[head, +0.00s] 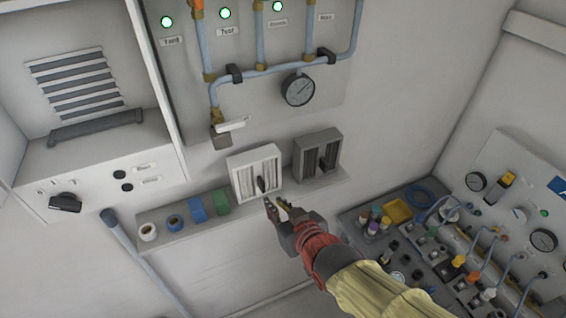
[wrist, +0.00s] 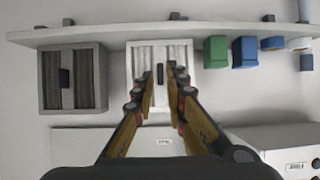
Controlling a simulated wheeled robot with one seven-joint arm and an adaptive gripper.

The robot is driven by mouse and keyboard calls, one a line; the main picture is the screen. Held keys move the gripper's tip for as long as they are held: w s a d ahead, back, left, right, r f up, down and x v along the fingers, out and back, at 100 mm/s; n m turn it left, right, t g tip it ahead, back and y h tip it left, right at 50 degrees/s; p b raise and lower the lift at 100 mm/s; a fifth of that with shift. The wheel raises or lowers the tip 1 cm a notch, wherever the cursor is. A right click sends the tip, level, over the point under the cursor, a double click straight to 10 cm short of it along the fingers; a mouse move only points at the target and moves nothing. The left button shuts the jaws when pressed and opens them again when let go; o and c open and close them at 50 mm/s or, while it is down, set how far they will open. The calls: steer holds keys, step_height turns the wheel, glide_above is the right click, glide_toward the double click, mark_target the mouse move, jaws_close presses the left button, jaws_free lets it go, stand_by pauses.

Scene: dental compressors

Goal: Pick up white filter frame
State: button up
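The white filter frame (head: 243,176) stands upright on a wall shelf, with a dark handle (head: 261,185) on its front. In the wrist view the white filter frame (wrist: 160,53) is straight ahead, its dark handle (wrist: 160,73) showing between my fingers. My gripper (head: 275,205) is open and empty, in front of the frame's lower part near the handle. In the wrist view my gripper (wrist: 160,88) shows a clear gap between its fingertips, which cover part of the frame's lower picture area. I cannot tell the exact distance from fingertips to handle.
A grey filter frame (head: 317,154) stands to the right on the same shelf (head: 185,231). A green block (head: 221,202), a blue block (head: 197,208) and small rolls stand to the left. A pipe panel with a gauge (head: 298,89) is above. A cluttered bench (head: 362,240) is at right.

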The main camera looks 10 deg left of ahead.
mark_target(264, 184)
steer(key=shift+t+y, duration=0.3)
steer(key=shift+t, duration=0.1)
steer(key=w+a, duration=0.1)
steer(key=w, duration=0.1)
steer(key=w+a+p, duration=0.1)
steer(key=w+a, duration=0.2)
steer(key=w, duration=0.1)
steer(key=shift+w+a+f, duration=0.15)
steer(key=shift+w+f, duration=0.05)
steer(key=shift+w, duration=0.15)
steer(key=shift+w+a, duration=0.1)
jaws_close()
